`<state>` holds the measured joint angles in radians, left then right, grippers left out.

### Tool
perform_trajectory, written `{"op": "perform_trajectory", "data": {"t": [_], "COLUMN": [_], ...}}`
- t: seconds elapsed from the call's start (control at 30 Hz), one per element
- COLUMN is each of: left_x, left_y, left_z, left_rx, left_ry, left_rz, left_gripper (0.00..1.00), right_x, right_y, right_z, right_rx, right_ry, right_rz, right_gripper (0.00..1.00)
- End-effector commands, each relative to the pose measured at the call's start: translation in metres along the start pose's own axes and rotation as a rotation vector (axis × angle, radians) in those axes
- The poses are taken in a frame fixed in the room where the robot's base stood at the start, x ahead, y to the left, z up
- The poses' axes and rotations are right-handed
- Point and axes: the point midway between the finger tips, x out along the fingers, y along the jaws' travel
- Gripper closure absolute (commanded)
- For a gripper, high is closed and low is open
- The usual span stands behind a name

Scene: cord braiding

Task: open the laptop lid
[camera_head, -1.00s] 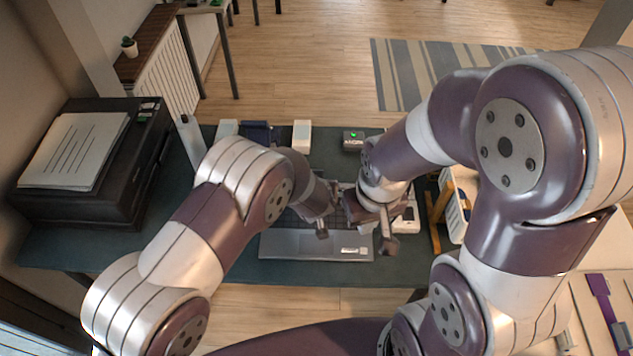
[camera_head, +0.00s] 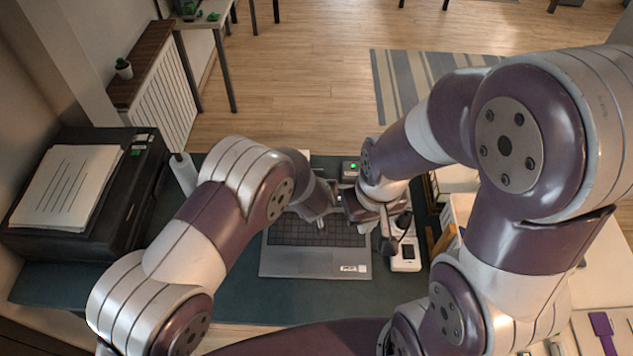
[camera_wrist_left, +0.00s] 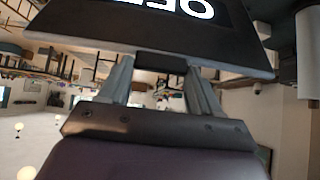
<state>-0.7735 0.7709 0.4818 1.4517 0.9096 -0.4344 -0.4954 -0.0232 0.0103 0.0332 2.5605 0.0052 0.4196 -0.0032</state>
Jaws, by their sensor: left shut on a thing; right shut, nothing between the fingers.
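The grey laptop (camera_head: 300,264) stands open on the dark desk mat, its keyboard and palm rest facing up in the head view. Its lid is mostly hidden behind my arms there. In the left wrist view a dark panel, which looks like the lid's screen (camera_wrist_left: 225,35), shows large white letters, cut off by the frame. My left gripper (camera_wrist_left: 160,64) is shut on the lid's edge; in the head view it is above the keyboard's far side. My right gripper (camera_head: 388,240) is shut and empty, just right of the laptop, apart from the lid.
A black printer (camera_head: 125,205) with paper fills the left. A small box with a green light (camera_head: 351,167) is behind. The mat left of the laptop is clear.

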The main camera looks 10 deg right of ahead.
Motion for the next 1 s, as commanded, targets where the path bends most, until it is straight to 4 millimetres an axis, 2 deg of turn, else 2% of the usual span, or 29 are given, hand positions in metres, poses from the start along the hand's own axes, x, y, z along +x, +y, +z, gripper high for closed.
{"op": "perform_trajectory", "data": {"t": [0.8, 0.83, 0.9, 1.0], "left_x": [-0.0005, -0.0005, -0.0004, -0.0003], "left_y": [0.0005, 0.0004, 0.0004, 0.0002], "left_z": [-0.0025, -0.0024, -0.0021, -0.0014], "left_rx": [0.000, 0.000, 0.000, 0.000], "left_ry": [0.005, 0.005, 0.005, 0.003], "left_rz": [0.001, 0.001, 0.000, 0.000], "left_gripper": [0.91, 0.33, 0.11, 0.11], "right_x": [-0.0002, -0.0002, -0.0002, -0.0001], "right_y": [0.0000, 0.0000, 0.0000, 0.0000], "right_z": [-0.0002, -0.0002, -0.0002, -0.0002], "right_rx": [0.000, 0.000, 0.000, 0.000], "right_ry": [0.000, 0.000, 0.000, 0.000], "right_rz": [0.000, 0.000, 0.000, 0.000], "right_gripper": [1.00, 1.00, 1.00, 1.00]}}
